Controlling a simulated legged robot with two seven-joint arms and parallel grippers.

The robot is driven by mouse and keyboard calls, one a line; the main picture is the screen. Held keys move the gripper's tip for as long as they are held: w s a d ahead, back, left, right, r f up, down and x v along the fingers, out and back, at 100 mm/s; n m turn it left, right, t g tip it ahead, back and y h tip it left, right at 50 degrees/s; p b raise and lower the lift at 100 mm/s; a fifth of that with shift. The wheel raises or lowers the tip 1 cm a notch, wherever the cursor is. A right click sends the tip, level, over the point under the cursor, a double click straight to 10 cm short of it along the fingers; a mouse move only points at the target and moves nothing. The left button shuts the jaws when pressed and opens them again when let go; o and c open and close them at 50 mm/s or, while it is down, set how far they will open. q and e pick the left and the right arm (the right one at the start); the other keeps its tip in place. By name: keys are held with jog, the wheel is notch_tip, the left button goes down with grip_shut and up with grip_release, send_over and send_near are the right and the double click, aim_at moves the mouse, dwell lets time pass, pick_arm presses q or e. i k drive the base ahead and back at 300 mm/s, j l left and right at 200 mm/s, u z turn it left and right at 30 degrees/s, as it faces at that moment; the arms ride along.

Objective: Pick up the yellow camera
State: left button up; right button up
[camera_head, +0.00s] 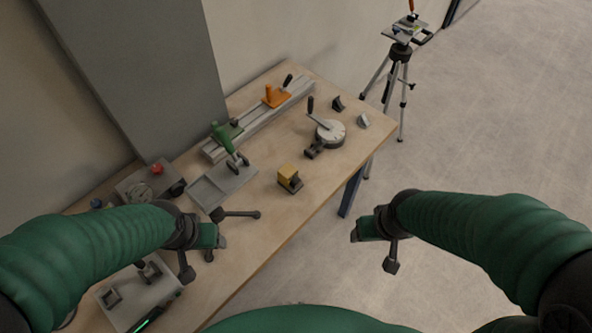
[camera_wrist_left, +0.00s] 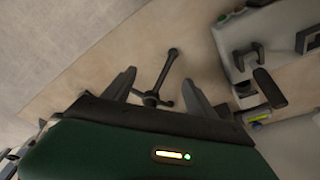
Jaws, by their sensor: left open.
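The yellow camera (camera_head: 289,175) is a small boxy block with a dark lower part, standing on the wooden table near its front edge in the head view. My left gripper (camera_head: 208,257) is open and empty, to the lower left of the camera and apart from it. In the left wrist view its two fingers (camera_wrist_left: 160,92) are spread with a black three-armed item (camera_wrist_left: 165,80) showing between them; the yellow camera does not show there. My right gripper (camera_head: 373,253) is open and empty, off the table's front edge, to the lower right of the camera.
A grey tray (camera_head: 222,185) lies left of the camera. Behind are a grey rail (camera_head: 258,120) with an orange clamp (camera_head: 275,96) and a round dial device (camera_head: 329,133). A tripod (camera_head: 399,75) stands beyond the table's far right end. Bare tabletop surrounds the camera.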

aim_at(287, 178)
jog(key=i+l+u, duration=0.1)
jog(key=u, duration=0.35)
jog(key=i+l+u, duration=0.1)
jog(key=u, duration=0.35)
jog(key=l+u, duration=0.3)
jog(key=u, duration=0.15)
